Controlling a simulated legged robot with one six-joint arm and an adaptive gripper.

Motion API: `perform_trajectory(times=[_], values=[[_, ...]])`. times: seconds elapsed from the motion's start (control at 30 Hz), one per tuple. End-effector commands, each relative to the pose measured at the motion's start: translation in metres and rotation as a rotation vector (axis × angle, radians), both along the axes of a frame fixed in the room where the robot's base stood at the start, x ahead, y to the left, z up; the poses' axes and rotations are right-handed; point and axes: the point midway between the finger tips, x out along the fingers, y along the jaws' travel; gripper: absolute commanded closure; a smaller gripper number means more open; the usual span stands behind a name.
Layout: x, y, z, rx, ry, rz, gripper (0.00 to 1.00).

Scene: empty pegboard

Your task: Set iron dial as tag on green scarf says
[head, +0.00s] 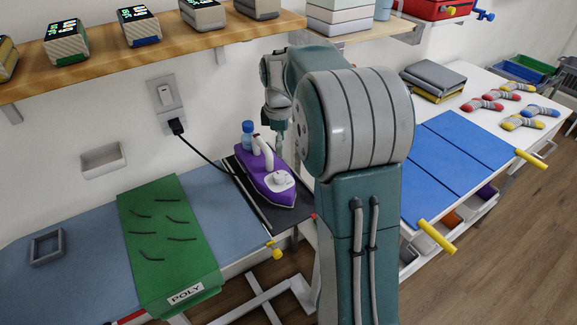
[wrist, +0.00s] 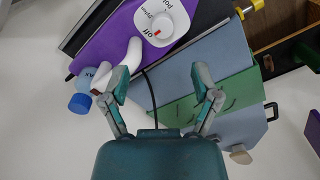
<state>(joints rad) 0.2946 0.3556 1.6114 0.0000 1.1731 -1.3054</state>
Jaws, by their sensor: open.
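The green scarf (head: 165,225) hangs over the blue-grey board, and its white tag (head: 186,293) reads POLY. The purple iron (head: 265,185) stands on a dark pad to the right of the scarf. Its white dial (wrist: 162,20) shows at the top of the wrist view, with a small red mark and printed words around it, "off" among them. I cannot tell exactly which word the mark meets. My gripper (wrist: 161,84) is open and empty, its fingers apart, near the iron and not on the dial. In the head view my arm hides part of the area by the iron.
A blue-capped bottle (wrist: 80,103) is beside the iron's white handle. The iron's black cord runs to a wall socket (head: 165,105). A wooden shelf (head: 100,75) with clocks is above. A blue folding board (head: 460,160) and several striped socks lie on the right table.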

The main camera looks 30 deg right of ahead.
Motion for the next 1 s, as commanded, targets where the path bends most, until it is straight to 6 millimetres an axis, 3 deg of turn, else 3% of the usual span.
perform_trajectory(times=[0.17,0.63,0.8,1.0], values=[[0.001,0.001,-0.014,0.0,0.005,0.007,0.21],[0.001,-0.001,-0.095,0.003,0.004,0.005,0.21],[0.001,0.0,-0.108,0.001,0.003,0.005,0.21],[0.001,0.0,-0.109,0.001,0.001,0.005,0.21]])
